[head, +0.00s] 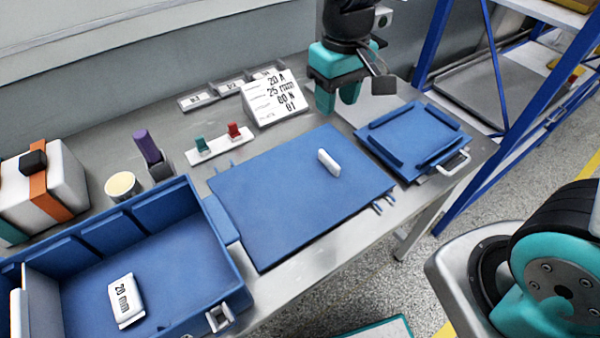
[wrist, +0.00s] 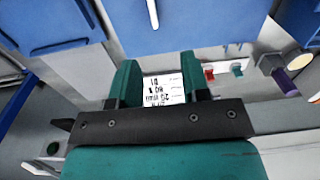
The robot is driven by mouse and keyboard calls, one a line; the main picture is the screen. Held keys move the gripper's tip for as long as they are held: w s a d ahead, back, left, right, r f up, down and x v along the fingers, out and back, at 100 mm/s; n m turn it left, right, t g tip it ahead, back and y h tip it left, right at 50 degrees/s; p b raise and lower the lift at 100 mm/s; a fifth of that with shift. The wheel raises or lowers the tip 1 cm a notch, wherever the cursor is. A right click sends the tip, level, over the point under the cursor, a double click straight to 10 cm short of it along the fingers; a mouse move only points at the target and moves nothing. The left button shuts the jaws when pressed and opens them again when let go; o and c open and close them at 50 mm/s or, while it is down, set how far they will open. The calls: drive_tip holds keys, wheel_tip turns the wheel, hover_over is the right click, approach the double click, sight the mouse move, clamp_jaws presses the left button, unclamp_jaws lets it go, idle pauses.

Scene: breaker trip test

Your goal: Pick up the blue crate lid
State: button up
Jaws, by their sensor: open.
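The blue crate lid (head: 285,200) lies flat in the middle of the bench, with a small white handle (head: 328,162) standing up from its right half. In the wrist view the lid (wrist: 195,22) is at the top and its handle (wrist: 152,13) is at the top edge. My gripper (head: 338,100) has teal fingers and hangs above the back of the bench, behind the lid and apart from it. In the wrist view my gripper (wrist: 160,78) is open, with nothing held between its fingers.
An open blue crate (head: 180,255) stands at left, holding a white "20 mm" block (head: 126,300). A smaller blue tray (head: 412,138) sits at right. A printed sign (head: 275,98), a red-and-green switch strip (head: 218,144) and a purple-handled item (head: 148,150) stand behind.

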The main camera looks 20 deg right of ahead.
sight(329, 158)
drive_tip(key=f, duration=0.6)
drive_tip(key=w+f, duration=0.1)
drive_tip(key=f, duration=0.5)
drive_tip(key=f+p, duration=0.1)
drive_tip(key=f, duration=0.5)
drive_tip(key=shift+w+d, duration=0.2)
drive_tip(key=shift+d, duration=0.15)
clamp_jaws()
